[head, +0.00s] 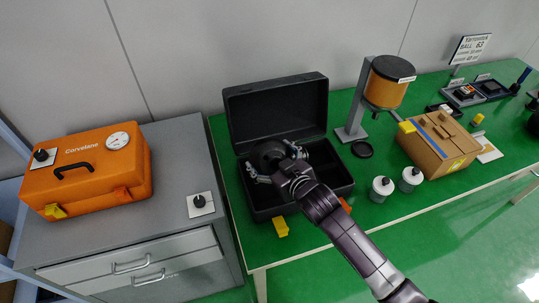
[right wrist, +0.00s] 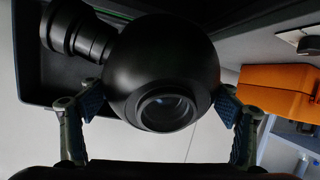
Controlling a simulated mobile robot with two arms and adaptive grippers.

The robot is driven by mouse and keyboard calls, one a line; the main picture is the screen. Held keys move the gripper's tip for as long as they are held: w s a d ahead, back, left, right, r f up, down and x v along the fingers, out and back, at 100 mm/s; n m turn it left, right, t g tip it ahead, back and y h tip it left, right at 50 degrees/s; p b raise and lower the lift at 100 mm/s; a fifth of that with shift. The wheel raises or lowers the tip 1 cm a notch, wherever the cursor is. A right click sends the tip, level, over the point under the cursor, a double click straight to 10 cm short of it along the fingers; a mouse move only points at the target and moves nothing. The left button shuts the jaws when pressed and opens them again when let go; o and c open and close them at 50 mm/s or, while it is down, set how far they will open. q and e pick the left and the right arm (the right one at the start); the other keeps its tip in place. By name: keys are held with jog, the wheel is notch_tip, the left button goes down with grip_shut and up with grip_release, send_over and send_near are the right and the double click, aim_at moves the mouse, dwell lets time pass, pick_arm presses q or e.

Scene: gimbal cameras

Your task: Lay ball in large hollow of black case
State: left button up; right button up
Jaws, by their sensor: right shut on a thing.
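The black case (head: 242,111) stands open on the green table in the head view, its lid raised at the back. The ball is a glossy black sphere with a lens and a side barrel; it fills the middle of the right wrist view (right wrist: 165,62). In the head view the ball (head: 266,154) is over the case's left part. My right gripper (head: 272,161) is shut on the ball, one finger on each side. The arm and ball hide much of the case's interior, so the large hollow and any gap beneath the ball cannot be made out. My left gripper is not in view.
An orange case (head: 88,170) sits on the grey cabinet at left. A yellow block (head: 281,227) lies in front.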

notch_tip(320, 180, down, 5)
jog(key=b, duration=0.3)
jog(key=shift+b, duration=0.3)
jog(key=shift+f+b, duration=0.65)
jog(key=shift+f, duration=0.6)
jog(key=shift+f+b, duration=0.4)
jog(key=shift+f, duration=0.2)
jog(key=o, duration=1.4)
jog(key=shift+o, duration=0.9)
jog(key=shift+f, duration=0.2)
jog(key=v, duration=1.2)
jog(key=shift+d+r, duration=0.1)
jog(key=shift+r, duration=0.05)
